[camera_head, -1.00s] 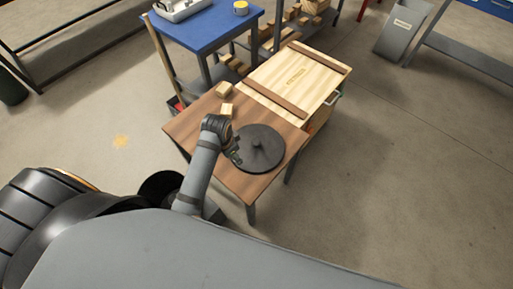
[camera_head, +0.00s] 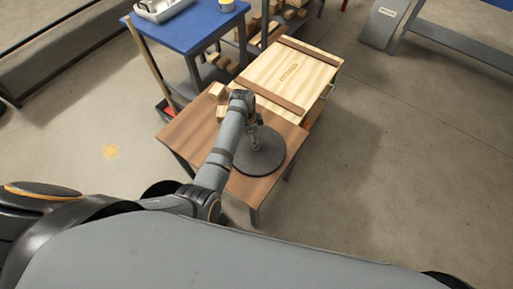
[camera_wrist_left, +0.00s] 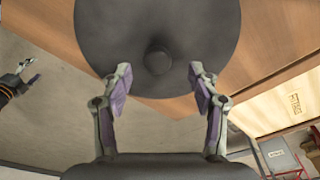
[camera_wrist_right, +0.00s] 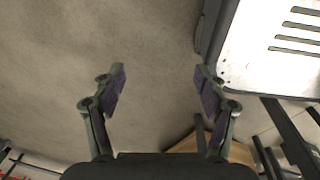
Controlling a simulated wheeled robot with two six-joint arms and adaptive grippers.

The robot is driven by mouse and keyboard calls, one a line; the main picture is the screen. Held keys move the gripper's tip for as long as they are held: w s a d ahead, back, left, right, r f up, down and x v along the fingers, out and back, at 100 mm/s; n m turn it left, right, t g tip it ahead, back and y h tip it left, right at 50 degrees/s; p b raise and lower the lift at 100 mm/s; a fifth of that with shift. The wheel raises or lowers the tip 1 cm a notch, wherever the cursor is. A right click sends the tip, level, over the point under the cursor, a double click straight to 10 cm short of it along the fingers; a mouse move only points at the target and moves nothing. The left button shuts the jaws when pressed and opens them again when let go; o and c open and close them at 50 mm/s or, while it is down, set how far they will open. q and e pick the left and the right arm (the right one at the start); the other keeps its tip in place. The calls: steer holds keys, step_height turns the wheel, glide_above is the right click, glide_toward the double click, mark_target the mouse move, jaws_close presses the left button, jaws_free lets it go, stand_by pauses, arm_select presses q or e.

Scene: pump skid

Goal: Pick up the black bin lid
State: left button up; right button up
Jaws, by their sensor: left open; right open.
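The black bin lid (camera_head: 268,158) is a dark round disc lying flat on the small wooden table (camera_head: 187,137). In the left wrist view the lid (camera_wrist_left: 110,30) fills the upper middle, with its round knob (camera_wrist_left: 158,58) near the centre. My left gripper (camera_head: 256,138) is over the lid close to the knob. In the left wrist view its open fingers (camera_wrist_left: 159,76) lie either side of and just below the knob, with nothing between them. My right gripper (camera_wrist_right: 160,78) is open and empty above bare floor, away from the lid.
A wooden crate (camera_head: 312,67) with a label stands directly behind the table. Small wood blocks (camera_head: 217,91) lie at the table's back edge. A blue-topped table (camera_head: 195,35) is farther back. Floor to the right is clear.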

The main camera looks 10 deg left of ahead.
arm_select(q)
steer(key=shift+f, duration=0.1)
steer(key=f, duration=0.2)
steer(key=d+f, duration=0.1)
steer(key=f, duration=0.2)
steer(key=shift+b, duration=0.3)
steer(key=shift+r, duration=0.15)
steer(key=c, duration=0.5)
jaws_close()
arm_select(e)
steer(key=shift+w+a+f, duration=0.3)
steer(key=shift+a, duration=0.2)
arm_select(q)
steer(key=shift+r, duration=0.1)
arm_select(e)
steer(key=shift+r, duration=0.1)
